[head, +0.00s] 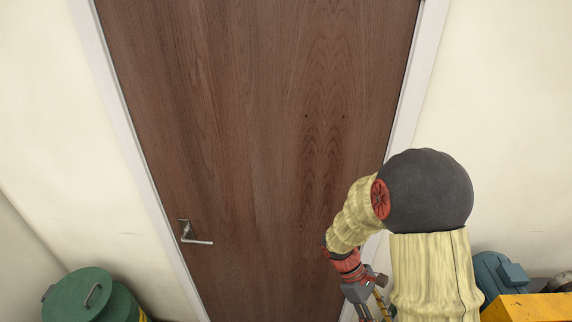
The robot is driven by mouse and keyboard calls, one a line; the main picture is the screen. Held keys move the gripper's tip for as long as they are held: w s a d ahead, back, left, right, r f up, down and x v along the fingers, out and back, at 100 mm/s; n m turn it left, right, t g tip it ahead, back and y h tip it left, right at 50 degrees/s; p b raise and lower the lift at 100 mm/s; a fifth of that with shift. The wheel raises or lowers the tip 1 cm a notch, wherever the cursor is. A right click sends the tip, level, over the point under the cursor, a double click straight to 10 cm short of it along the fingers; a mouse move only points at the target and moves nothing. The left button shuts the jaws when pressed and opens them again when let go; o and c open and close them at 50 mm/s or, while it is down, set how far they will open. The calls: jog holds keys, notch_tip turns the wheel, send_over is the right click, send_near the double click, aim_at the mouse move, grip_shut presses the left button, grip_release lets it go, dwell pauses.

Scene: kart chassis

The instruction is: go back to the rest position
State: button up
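My arm reaches up at the lower right of the head view, with yellowish sleeves and a dark rounded elbow. I see nothing clearly held. Whether the fingers are open or shut does not show.
A brown wooden door (255,120) in a white frame fills the middle, with a metal handle (194,236) at its lower left. A green drum (92,297) stands at the lower left. A blue motor-like object (500,277) and a yellow object (530,308) are at the lower right.

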jog(key=s+a+r+m+t+y+b, duration=0.2)
jog(key=a+r+m+t+y+b, duration=0.1)
jog(key=a+r+m+t+b, duration=0.1)
jog(key=s+a+r+m+t+y+b, duration=0.2)
jog(key=a+r+m+t+b, duration=0.3)
jog(key=r, duration=0.5)
jog(key=s+t+b, duration=0.1)
jog(key=t+b, duration=0.1)
jog(key=b, duration=0.1)
jog(key=shift+a+r+m+t+y+b, duration=0.2)
jog(key=shift+r+m+t+y+b, duration=0.15)
jog(key=shift+m+t+y, duration=0.05)
jog(key=shift+s, duration=0.1)
jog(key=shift+c, duration=1.1)
